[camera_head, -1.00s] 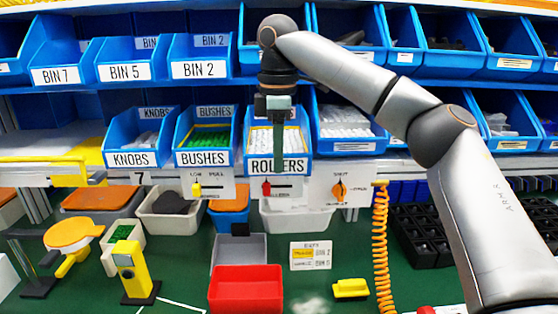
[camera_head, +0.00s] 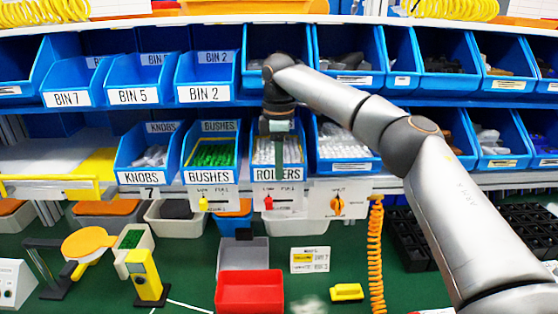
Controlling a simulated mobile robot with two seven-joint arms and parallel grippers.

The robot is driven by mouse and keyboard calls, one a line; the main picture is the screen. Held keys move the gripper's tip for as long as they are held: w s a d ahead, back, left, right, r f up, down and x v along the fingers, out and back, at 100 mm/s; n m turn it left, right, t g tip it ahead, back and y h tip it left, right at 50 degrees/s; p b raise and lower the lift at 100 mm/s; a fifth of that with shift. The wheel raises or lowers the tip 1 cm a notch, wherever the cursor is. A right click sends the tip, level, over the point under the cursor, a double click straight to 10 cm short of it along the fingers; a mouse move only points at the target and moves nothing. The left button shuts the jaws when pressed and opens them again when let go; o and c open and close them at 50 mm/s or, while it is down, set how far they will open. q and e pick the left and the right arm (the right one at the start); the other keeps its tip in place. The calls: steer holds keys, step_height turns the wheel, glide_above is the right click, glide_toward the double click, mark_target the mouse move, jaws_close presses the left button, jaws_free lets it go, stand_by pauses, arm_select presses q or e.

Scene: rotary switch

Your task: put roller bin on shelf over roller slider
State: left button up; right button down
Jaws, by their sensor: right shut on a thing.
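The blue roller bin (camera_head: 262,174), labelled ROLLERS and filled with white pieces, is in the middle row of the shelf (camera_head: 480,180). It is in line with the bushes bin (camera_head: 212,177) on its left, directly above the roller slider (camera_head: 268,203), a red knob on a white plate. My right gripper (camera_head: 279,160) points down at the bin's front and is shut on it. The fingertips overlap the bin's front, so the exact grip is hard to see. Whether the bin's base rests on the shelf is hidden. My left gripper is not in view.
The knobs bin (camera_head: 148,178) is further left, and a blue bin of white pieces (camera_head: 345,150) is close on the right. Upper-row bins stand above my gripper. Below are a red tray (camera_head: 249,290), a grey tray (camera_head: 243,255) and an orange coiled cord (camera_head: 375,250).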

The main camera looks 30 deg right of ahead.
steer(key=c, duration=0.8)
jaws_free()
steer(key=shift+c, duration=0.2)
steer(key=shift+r, duration=3.75)
